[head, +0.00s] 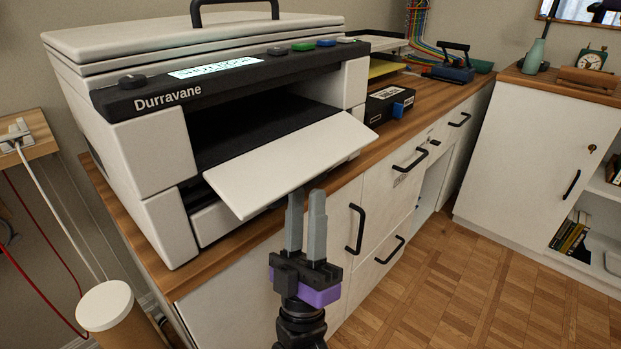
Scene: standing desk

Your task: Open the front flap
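The white printer (150,150) marked "Durravane" stands on the wooden top of a white cabinet. Its front flap (290,160) is a white panel that sticks out from the dark front opening, folded down and open. My gripper (306,192) is below and in front of the flap, its two grey fingers pointing up. The fingertips are close to the flap's outer edge; I cannot tell whether they touch it. The fingers stand a little apart with nothing seen between them. The flap's underside is hidden.
A dark box with a blue part (390,103) sits right of the printer. Cabinet fronts with black handles (356,230) lie just right of my gripper. A white-topped round bin (105,305) stands at the lower left. The wooden floor (470,290) at right is clear.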

